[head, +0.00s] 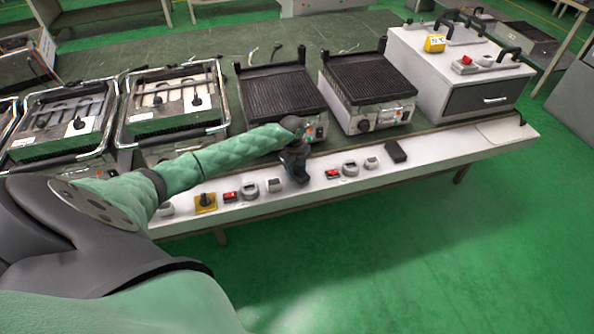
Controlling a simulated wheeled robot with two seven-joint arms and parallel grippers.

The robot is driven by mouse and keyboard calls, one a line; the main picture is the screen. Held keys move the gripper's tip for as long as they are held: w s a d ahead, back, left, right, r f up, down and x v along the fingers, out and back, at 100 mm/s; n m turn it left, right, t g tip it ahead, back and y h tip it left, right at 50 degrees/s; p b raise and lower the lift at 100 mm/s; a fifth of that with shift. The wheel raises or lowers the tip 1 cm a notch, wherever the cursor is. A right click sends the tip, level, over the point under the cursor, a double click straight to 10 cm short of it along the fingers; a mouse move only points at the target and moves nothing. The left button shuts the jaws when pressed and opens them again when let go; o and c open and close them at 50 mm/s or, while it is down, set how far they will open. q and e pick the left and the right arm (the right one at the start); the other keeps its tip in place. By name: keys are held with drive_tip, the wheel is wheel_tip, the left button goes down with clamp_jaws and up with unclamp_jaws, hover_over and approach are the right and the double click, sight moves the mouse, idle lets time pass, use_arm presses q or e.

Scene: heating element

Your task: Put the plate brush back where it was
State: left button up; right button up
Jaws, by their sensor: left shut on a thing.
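My left gripper (297,168) is over the bench's front edge, in front of a black ridged grill plate. It is shut on a small dark thing that blends with the dark fingers. The hand hides most of this thing, so I cannot tell its shape or whether it is the plate brush. I cannot make out the plate brush clearly anywhere else. My right gripper is not in view.
Two black ridged grills (368,78) stand behind the gripper. Open-framed heater units (172,103) are to the left, and a white box (455,75) is at the right. Switches and a small black block (396,151) line the bench's front edge. Green floor lies in front.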

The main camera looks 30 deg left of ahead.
use_arm(q)
drive_tip(key=shift+f, duration=0.1)
drive_tip(key=o, duration=1)
drive_tip(key=shift+c, duration=0.2)
